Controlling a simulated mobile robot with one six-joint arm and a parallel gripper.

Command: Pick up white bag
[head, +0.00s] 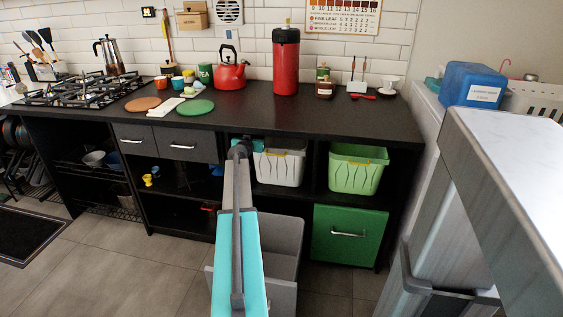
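I cannot make out a clear white bag in the head view. A flat white item (166,107) lies on the black counter between round coloured mats, but I cannot tell what it is. A white bin (279,168) with a yellow handle stands in the open shelf under the counter. My arm reaches up the middle of the view, and my gripper (246,146) is near the counter's front edge, just left of the white bin. Its fingers are too small and covered to tell whether they are open or shut.
A grey open bin (286,240) stands below the shelf, partly behind my arm. A green bin (357,168) and a green door (348,235) are to the right. A red kettle (229,73) and red flask (286,62) stand on the counter.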

